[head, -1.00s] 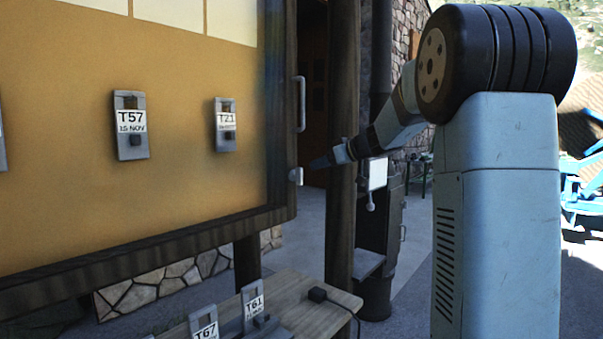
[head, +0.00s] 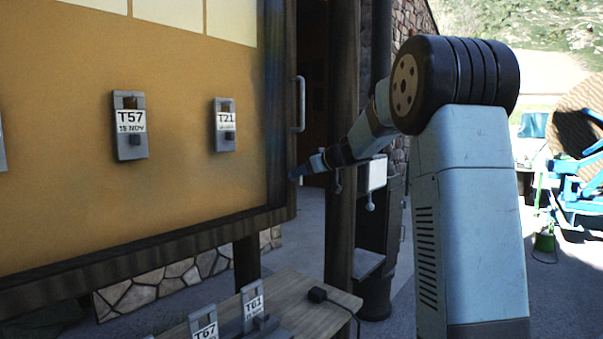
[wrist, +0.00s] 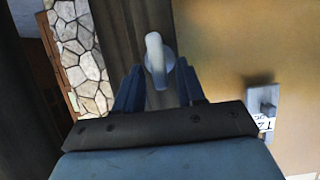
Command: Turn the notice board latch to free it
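The notice board (head: 190,175) has a tan face and a dark wooden frame. Its latch, a pale rounded lever (wrist: 155,55), shows in the wrist view at the frame's edge, just beyond and between my fingertips. In the head view my gripper hides the latch. My gripper (head: 296,174) is at the right edge of the frame, below the grey pull handle (head: 300,105). In the wrist view the two dark fingers of my gripper (wrist: 160,76) stand apart on either side of the latch, with small gaps. I cannot tell whether either finger touches it.
Grey tag holders T57 (head: 129,125) and T21 (head: 225,125) hang on the board. Below is a wooden bench (head: 290,300) with more tags and a small black block (head: 317,294). A dark post (head: 341,230) stands right of the board, close to my arm.

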